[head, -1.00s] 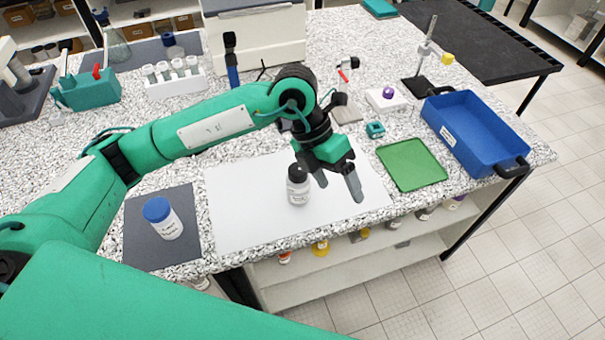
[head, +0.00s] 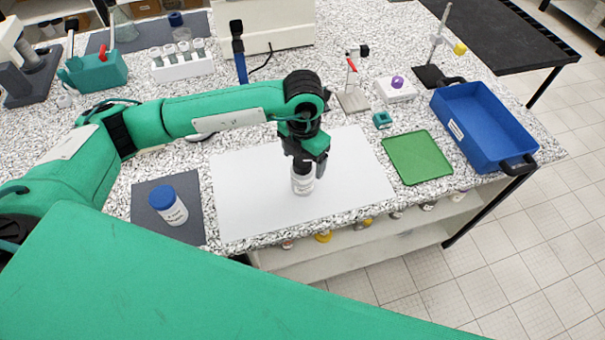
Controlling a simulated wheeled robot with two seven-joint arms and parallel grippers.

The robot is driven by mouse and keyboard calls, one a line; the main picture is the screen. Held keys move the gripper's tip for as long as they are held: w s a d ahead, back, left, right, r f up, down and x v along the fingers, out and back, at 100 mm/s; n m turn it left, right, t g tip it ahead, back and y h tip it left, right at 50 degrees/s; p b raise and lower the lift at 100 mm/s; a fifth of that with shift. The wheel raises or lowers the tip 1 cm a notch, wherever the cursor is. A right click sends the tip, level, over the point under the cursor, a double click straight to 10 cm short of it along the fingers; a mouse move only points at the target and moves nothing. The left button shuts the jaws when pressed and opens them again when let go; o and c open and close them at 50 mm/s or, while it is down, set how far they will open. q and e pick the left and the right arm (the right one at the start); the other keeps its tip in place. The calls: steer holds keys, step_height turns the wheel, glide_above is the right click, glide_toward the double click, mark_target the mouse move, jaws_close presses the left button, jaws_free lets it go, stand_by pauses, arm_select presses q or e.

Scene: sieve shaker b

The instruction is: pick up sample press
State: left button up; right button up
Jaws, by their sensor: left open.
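A small white labelled bottle (head: 302,184) stands upright on the white sheet (head: 250,205); its label is too small to read. My left gripper (head: 309,168) points down at the bottle and hides its top. It is open, with the fingers at the bottle's upper part; I cannot tell whether they touch it. I cannot pick out anything clearly recognisable as a sample press. My right gripper is not in view.
A green mat (head: 417,158) and a blue tray (head: 487,125) lie to the right. A test tube rack (head: 182,68) and a stand (head: 352,98) are behind. The sheet's right part is clear.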

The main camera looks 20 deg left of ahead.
arm_select(q)
steer(key=shift+f+p, duration=0.25)
steer(key=shift+p, duration=0.05)
step_height(320, 180, down, 4)
steer(key=shift+s+a+p, duration=0.1)
steer(key=shift+a+p, duration=0.05)
steer(key=shift+p, duration=1)
steer(key=shift+f, duration=0.3)
steer(key=c, duration=1.3)
steer(key=shift+c, duration=0.6)
steer(key=shift+r, duration=0.15)
